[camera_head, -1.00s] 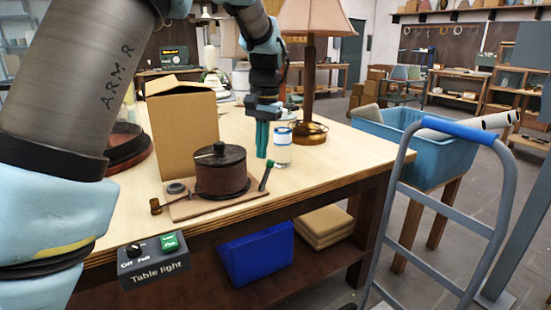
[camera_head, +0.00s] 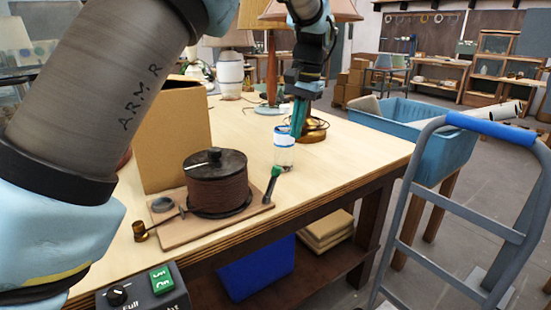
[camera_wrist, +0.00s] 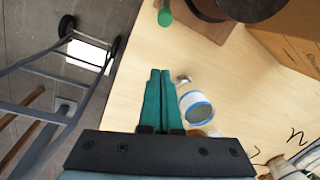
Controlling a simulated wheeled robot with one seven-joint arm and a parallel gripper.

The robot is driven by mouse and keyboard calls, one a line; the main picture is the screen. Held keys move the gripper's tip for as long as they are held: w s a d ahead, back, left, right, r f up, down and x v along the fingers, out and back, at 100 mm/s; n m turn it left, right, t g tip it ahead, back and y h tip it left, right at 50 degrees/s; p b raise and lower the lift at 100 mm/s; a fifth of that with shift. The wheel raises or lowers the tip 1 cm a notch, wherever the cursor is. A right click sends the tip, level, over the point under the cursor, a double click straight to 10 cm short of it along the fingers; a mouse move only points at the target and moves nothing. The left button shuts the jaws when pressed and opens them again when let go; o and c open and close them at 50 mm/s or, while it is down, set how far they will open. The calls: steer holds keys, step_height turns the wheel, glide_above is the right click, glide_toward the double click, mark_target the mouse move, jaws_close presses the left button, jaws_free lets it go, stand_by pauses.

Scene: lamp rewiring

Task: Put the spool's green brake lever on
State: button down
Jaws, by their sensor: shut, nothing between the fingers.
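The brown spool (camera_head: 217,182) stands on a small wooden board (camera_head: 235,226) near the table's front edge. Its green-tipped brake lever (camera_head: 272,183) rises at a tilt from the board's right end. The green tip (camera_wrist: 165,15) also shows at the top of the wrist view, apart from my fingertips. My gripper (camera_head: 296,136) has teal fingers that are closed together and empty. It points down above the table, right of the lever and by the clear jar with a blue band (camera_head: 284,150). In the wrist view my gripper (camera_wrist: 160,74) is shut, with the jar (camera_wrist: 197,107) just right of it.
A cardboard box (camera_head: 172,135) stands behind the spool. A lamp with a brass base (camera_head: 314,128) is behind my gripper. A control box (camera_head: 145,294) is at the front left. A hand truck (camera_head: 468,195) and a blue bin (camera_head: 425,140) stand right of the table.

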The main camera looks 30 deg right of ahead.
mark_target(271, 185)
steer(key=shift+f, duration=0.1)
steer(key=f, duration=0.3)
steer(key=w+f+p, duration=0.1)
steer(key=f, duration=0.2)
steer(key=a+f, duration=0.1)
steer(key=f, duration=0.2)
steer(key=shift+w+f+p, duration=0.15)
steer(key=shift+f+p, duration=0.1)
steer(key=shift+p, duration=0.15)
steer(key=a, duration=0.1)
steer(key=s+a+p, duration=0.1)
steer(key=a+r, duration=0.1)
steer(key=shift+s+a, duration=0.1)
steer(key=shift+s, duration=0.2)
steer(key=shift+a, duration=0.1)
